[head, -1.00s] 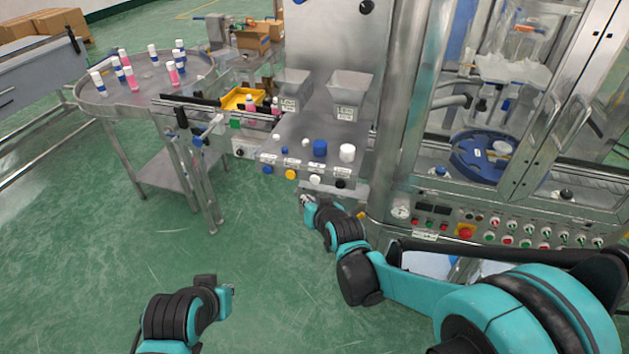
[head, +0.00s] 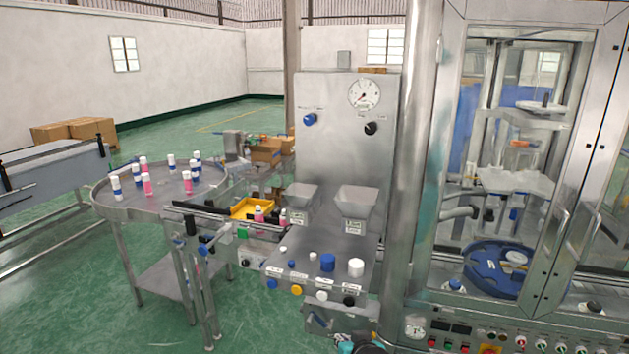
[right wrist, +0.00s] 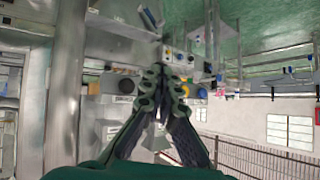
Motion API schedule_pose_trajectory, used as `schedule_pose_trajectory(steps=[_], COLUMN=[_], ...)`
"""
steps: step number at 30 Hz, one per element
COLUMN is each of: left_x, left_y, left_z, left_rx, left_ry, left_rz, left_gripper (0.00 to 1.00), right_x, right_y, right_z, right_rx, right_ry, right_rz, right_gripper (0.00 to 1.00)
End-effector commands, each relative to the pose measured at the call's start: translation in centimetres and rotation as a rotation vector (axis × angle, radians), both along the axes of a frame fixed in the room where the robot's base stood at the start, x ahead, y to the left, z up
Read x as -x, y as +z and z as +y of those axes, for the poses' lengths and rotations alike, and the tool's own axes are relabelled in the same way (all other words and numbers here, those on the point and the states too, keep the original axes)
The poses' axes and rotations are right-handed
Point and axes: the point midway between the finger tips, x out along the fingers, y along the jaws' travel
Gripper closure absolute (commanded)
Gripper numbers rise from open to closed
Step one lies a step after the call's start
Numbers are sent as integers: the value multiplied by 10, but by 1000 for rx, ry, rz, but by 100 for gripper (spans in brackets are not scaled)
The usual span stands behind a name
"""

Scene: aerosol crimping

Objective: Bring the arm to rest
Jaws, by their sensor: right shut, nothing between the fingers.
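My right gripper (head: 344,344) shows only in part at the bottom edge of the head view, low in front of the filling bench. In the right wrist view its two dark ribbed fingers (right wrist: 163,78) come together at the tips, shut and empty. Most of my right arm is below the head picture. My left gripper is not in view.
A control panel with coloured buttons (head: 296,290) and loose caps (head: 328,262) is just above my right gripper. A glass-doored machine (head: 562,180) stands at right. A round table (head: 110,207) with several bottles stands at left. Green floor (head: 75,310) is clear at lower left.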

Motion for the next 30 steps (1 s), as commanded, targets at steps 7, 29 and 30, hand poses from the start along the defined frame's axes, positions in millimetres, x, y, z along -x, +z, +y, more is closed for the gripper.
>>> schedule_pose_trajectory(steps=[7,29,30], left_x=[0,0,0], left_y=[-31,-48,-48], left_z=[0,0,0], left_rx=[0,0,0], left_ry=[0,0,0], left_rz=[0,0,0], left_gripper=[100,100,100], right_x=[102,196,195], right_y=[-30,-69,-69], right_z=[-69,-112,-112], right_rx=[91,159,159], right_ry=[-72,-131,-131], right_rz=[151,296,296], right_gripper=[100,100,100])
